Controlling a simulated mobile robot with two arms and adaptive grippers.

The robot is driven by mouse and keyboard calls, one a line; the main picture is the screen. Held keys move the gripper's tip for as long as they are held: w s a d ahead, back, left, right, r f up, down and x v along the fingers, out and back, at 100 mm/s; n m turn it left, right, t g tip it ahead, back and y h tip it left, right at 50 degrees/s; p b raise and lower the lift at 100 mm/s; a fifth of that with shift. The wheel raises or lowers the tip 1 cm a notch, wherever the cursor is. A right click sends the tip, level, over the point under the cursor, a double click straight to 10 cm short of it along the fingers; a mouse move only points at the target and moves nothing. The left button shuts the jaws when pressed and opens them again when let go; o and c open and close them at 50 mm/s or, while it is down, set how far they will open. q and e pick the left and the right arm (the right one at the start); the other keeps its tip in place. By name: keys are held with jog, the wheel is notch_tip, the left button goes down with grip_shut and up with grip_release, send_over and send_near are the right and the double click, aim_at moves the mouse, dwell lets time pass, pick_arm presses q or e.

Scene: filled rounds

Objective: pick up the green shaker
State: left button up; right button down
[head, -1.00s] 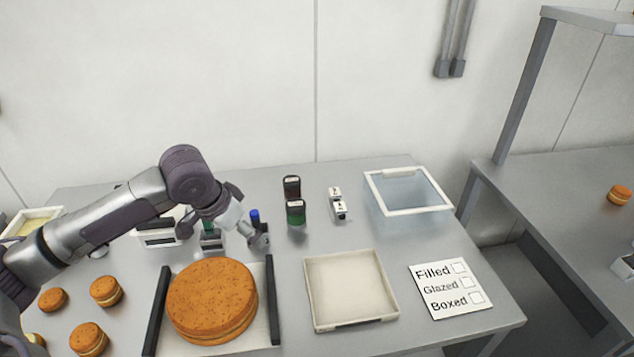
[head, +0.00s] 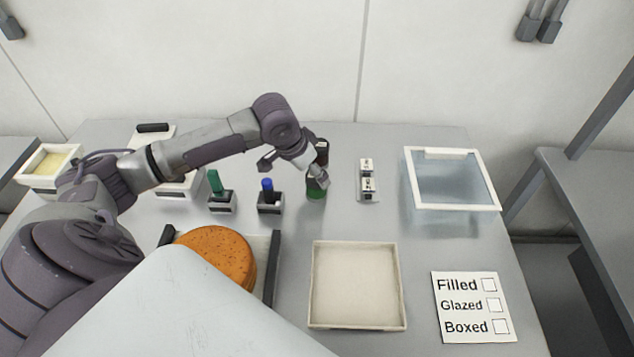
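The green shaker (head: 316,190) stands upright on the table, right of the blue-topped item. Its upper part is partly hidden by my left gripper (head: 295,172). That gripper's fingers are spread apart, one to the left of the shaker and the other in front of the shaker's top. I cannot tell whether that finger touches it. A dark shaker (head: 322,150) stands just behind the green one, partly covered by the gripper. My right gripper is not in view.
Green-handled (head: 215,182) and blue-handled (head: 267,187) items stand in small holders to the left. White-and-black pieces (head: 367,188) and a clear bin (head: 408,190) are to the right. In front are an empty tray (head: 403,290), a large cake (head: 222,252) and a checklist card (head: 470,335).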

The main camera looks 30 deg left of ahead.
aim_at(313, 178)
pick_arm(q)
jog(key=shift+w+f, duration=0.25)
jog(key=shift+f, duration=0.35)
jog(key=x, duration=0.1)
jog(key=p+x, duration=0.1)
jog(key=x, duration=0.2)
jog(key=shift+s+d+f+p, duration=0.1)
jog(key=shift+s+f+p, duration=0.15)
jog(key=shift+p, duration=0.1)
jog(key=shift+w+f, duration=0.1)
jog(key=shift+f, duration=0.1)
jog(key=c, duration=1.3)
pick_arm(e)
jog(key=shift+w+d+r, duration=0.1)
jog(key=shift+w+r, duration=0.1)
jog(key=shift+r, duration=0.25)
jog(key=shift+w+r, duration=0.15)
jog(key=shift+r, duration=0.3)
pick_arm(q)
jog(key=shift+r, duration=0.1)
